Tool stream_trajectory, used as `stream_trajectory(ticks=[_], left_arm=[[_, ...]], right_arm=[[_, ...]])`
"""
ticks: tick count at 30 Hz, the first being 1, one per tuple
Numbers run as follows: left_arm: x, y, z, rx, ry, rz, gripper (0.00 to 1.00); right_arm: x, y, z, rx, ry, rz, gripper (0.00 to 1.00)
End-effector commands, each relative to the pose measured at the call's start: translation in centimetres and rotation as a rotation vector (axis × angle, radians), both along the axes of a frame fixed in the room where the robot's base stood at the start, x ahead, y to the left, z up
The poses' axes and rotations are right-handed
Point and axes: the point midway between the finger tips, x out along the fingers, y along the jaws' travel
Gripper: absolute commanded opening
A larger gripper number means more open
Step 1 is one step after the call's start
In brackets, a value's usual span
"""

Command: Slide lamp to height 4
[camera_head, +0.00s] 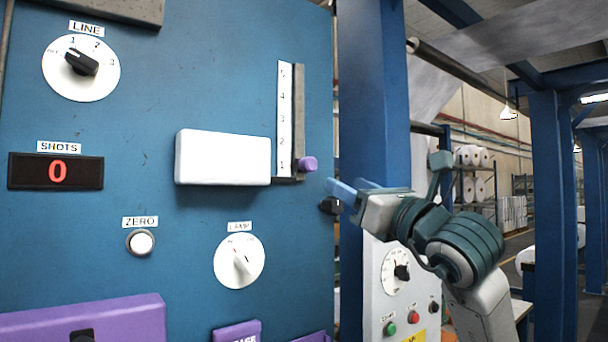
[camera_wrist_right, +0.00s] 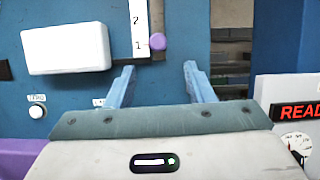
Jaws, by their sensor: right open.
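The lamp is a white box (camera_head: 222,158) on the blue panel, also in the right wrist view (camera_wrist_right: 66,48). Right of it is a vertical scale (camera_head: 284,120) numbered 1 to 5 beside a dark slide rail (camera_head: 299,110). A purple knob (camera_head: 308,164) sits low on the rail, level with mark 1; it also shows in the right wrist view (camera_wrist_right: 157,42). My right gripper (camera_head: 345,187) is open and empty, right of and slightly below the knob, apart from it. In the right wrist view its fingers (camera_wrist_right: 158,84) point towards the panel. My left gripper is not in view.
The panel also carries a LINE dial (camera_head: 81,68), a SHOTS display (camera_head: 56,171) reading 0, a ZERO button (camera_head: 141,242) and a LAMP dial (camera_head: 239,261). A blue post (camera_head: 374,90) stands right of the panel. A white control box (camera_head: 400,290) is below my right gripper.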

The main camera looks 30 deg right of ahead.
Motion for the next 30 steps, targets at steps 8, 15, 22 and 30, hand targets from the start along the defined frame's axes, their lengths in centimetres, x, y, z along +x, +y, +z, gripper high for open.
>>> stream_trajectory(ticks=[8, 15, 22, 30], left_arm=[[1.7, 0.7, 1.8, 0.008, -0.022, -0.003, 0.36], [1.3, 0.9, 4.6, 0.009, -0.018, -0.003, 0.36], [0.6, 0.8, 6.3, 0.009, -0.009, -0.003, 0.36], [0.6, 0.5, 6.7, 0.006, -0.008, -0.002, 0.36]], right_arm=[[1.6, 0.2, 1.3, 0.036, -0.004, 0.011, 0.48], [5.6, 0.5, 3.1, 0.035, -0.003, 0.011, 0.48], [8.8, 0.7, 4.1, 0.033, -0.002, 0.009, 0.48], [9.8, 0.8, 4.2, 0.029, -0.005, 0.007, 0.48]])
